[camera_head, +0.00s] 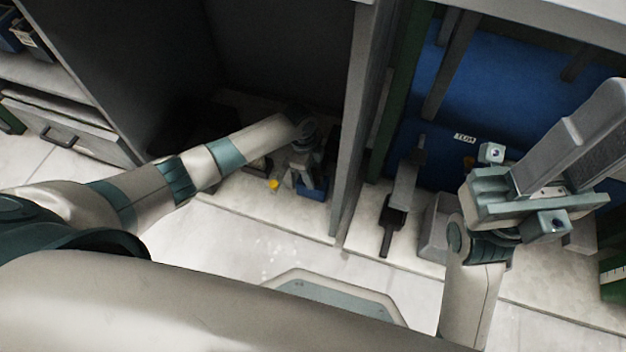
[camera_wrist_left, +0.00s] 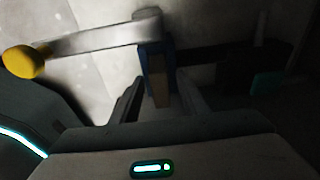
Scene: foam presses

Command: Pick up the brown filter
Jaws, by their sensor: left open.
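The brown filter (camera_wrist_left: 160,94) shows in the left wrist view as a narrow brown strip beside a blue part (camera_wrist_left: 143,68). It lies between the dark fingers of my left gripper (camera_wrist_left: 158,105), which are apart; I see no contact. In the head view my left gripper (camera_head: 303,170) reaches down into the dark bay, close to a small blue part (camera_head: 314,191). The filter cannot be made out there. My right gripper (camera_head: 535,200) is at the right, in front of the blue-backed bay; its jaw state is unclear.
A lever with a yellow knob (camera_wrist_left: 24,62) is left of the filter; the knob also shows in the head view (camera_head: 272,184). A grey upright panel (camera_head: 352,130) stands right of my left gripper. A grey drawer (camera_head: 65,135) is at far left.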

